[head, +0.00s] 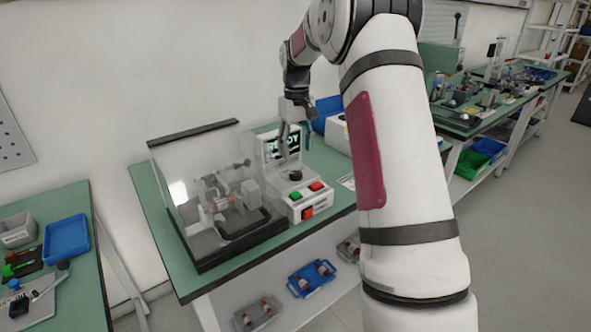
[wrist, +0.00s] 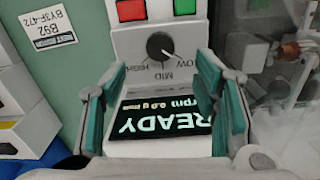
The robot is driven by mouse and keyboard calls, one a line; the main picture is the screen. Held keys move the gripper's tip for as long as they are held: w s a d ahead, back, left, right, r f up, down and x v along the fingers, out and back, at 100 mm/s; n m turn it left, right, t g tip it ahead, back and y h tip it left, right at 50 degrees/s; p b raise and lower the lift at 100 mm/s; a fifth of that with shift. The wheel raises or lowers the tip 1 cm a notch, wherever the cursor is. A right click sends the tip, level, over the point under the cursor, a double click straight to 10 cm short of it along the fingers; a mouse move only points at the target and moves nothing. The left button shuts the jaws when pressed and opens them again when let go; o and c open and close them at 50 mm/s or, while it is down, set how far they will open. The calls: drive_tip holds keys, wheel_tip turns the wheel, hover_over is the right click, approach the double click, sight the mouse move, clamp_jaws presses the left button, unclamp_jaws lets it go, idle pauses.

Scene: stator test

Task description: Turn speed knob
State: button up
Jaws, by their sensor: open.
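The speed knob (wrist: 160,46) is a dark round dial on the white tester panel, with LOW, MID and HIGH around it. In the head view the knob (head: 295,176) sits on the tester's sloped face, above the green and red buttons. My gripper (wrist: 165,82) is open and empty, its two teal-padded fingers spread over the panel. In the wrist view the knob lies just beyond and between the fingertips, with no contact visible. In the head view my gripper (head: 293,128) is above the tester, partly in front of its screen.
A clear guard box (head: 205,185) with a fixture inside stands directly left of the tester. Green (head: 295,195) and red (head: 316,186) buttons are close to the knob. A blue bin (head: 327,113) and a white device stand behind. A label (wrist: 49,27) lies on the green bench.

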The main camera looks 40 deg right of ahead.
sight(297, 173)
wheel_tip(297, 173, down, 8)
drive_tip(key=shift+r, duration=0.1)
idle(0.4)
drive_tip(key=c, duration=1.2)
